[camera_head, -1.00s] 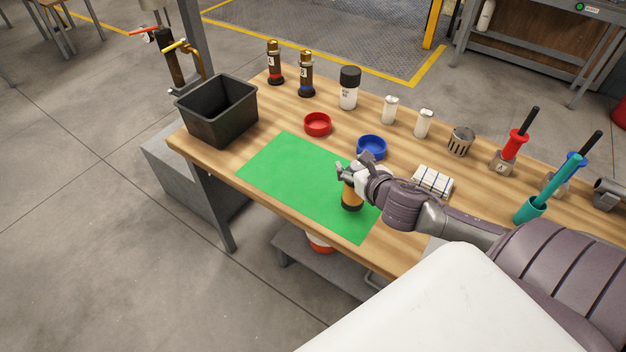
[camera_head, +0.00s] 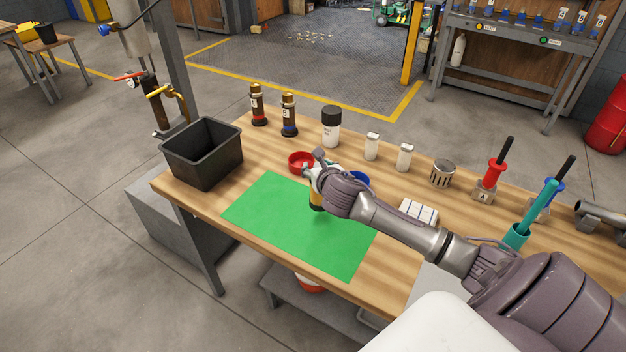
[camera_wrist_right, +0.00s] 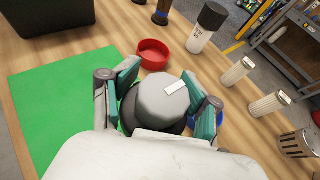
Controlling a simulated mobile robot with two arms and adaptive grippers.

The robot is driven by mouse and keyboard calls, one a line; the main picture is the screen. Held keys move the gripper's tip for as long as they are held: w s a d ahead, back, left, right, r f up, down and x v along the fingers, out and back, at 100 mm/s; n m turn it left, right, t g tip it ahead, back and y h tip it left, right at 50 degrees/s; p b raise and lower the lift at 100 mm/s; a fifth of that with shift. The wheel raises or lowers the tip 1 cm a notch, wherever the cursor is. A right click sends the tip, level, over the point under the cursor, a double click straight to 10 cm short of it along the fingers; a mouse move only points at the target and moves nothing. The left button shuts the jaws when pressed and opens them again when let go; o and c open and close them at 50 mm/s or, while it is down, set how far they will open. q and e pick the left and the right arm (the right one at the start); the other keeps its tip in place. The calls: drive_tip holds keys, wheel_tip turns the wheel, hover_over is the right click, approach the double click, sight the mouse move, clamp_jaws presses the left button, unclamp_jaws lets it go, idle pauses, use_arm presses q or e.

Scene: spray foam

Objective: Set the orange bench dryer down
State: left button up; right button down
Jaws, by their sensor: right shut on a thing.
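My right gripper (camera_head: 316,178) is shut on the orange bench dryer (camera_head: 317,201), an upright orange cylinder with a dark lower end, over the far edge of the green mat (camera_head: 270,235). Whether its base touches the mat cannot be told. In the right wrist view the teal-padded fingers of the gripper (camera_wrist_right: 165,88) close on both sides of the dryer's round grey top (camera_wrist_right: 160,104), which bears a small white label. The wrist housing hides the near side. My left gripper is not in view.
A red dish (camera_head: 299,161) is just beyond the gripper; a blue dish (camera_head: 360,179) is partly hidden behind it. A black bin (camera_head: 203,158) stands at the left corner. Bottles and tool holders line the back. The mat's near part is clear.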

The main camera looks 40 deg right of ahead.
drive_tip(key=f, duration=0.3)
drive_tip(key=a+f, duration=0.1)
drive_tip(key=shift+w+f, duration=0.35)
drive_tip(key=shift+c, duration=1.3)
unclamp_jaws()
drive_tip(key=v, duration=1.2)
drive_tip(key=shift+d, duration=0.1)
